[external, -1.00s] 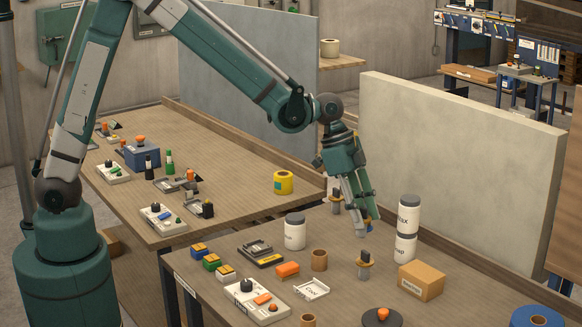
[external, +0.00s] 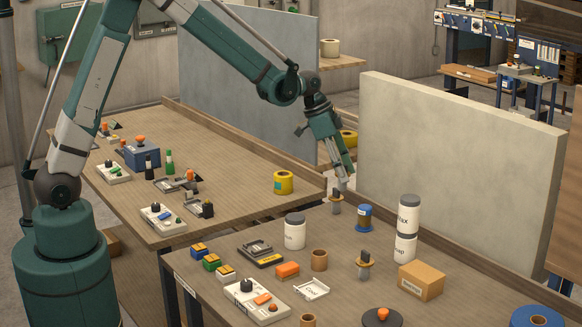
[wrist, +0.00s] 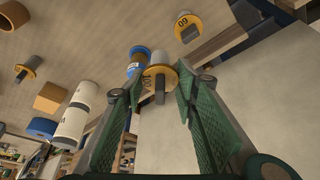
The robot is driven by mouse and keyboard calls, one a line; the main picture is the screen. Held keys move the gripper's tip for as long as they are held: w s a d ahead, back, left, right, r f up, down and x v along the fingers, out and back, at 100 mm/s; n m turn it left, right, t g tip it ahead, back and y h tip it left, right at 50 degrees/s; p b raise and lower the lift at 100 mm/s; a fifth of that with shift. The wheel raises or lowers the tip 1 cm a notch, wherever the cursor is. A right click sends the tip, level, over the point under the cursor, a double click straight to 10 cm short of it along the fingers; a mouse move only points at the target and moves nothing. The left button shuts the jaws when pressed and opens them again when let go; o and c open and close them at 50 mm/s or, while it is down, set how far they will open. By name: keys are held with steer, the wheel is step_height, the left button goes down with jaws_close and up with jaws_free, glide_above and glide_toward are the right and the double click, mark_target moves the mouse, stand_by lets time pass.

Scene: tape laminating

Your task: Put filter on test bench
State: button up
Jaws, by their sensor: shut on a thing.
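My gripper (external: 343,174) is shut on a filter, a grey piece with a yellow disc and a dark tab. In the wrist view the filter (wrist: 158,78) sits between the green fingers (wrist: 160,95). In the external view only its pale end (external: 342,184) shows below the fingertips, apart from the table. A similar filter (external: 335,203) stands upright just below the gripper; it also shows in the wrist view (wrist: 188,24). Another (external: 364,265) stands nearer the front. I cannot tell which surface is the test bench.
A blue cylinder (external: 364,217) stands right of the gripper. Stacked white jars (external: 407,225), a cardboard box (external: 422,281) and a white jar (external: 295,231) stand on the front table (external: 330,238). A pale panel (external: 460,165) rises behind. The left table (external: 225,160) has free room.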

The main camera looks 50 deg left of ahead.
steer(key=w+a+n+t+y+p, duration=0.1)
steer(key=w+a+n, duration=0.15)
steer(key=a, duration=1.95)
steer(key=w+a+n+y, duration=0.15)
steer(key=a+n, duration=0.25)
steer(key=a, duration=1.8)
steer(key=s+a+n, duration=0.2)
steer(key=s+a, duration=0.2)
steer(key=a, duration=1.3)
steer(key=shift+y+p, duration=0.35)
steer(key=shift+p, duration=0.1)
steer(key=shift+f+n, duration=0.15)
steer(key=shift+n, duration=0.1)
glide_above(241, 164)
step_height(241, 164, down, 6)
steer(key=shift+a, duration=0.25)
steer(key=shift+f, duration=0.2)
steer(key=shift+f, duration=1.8)
steer(key=shift+f, duration=0.1)
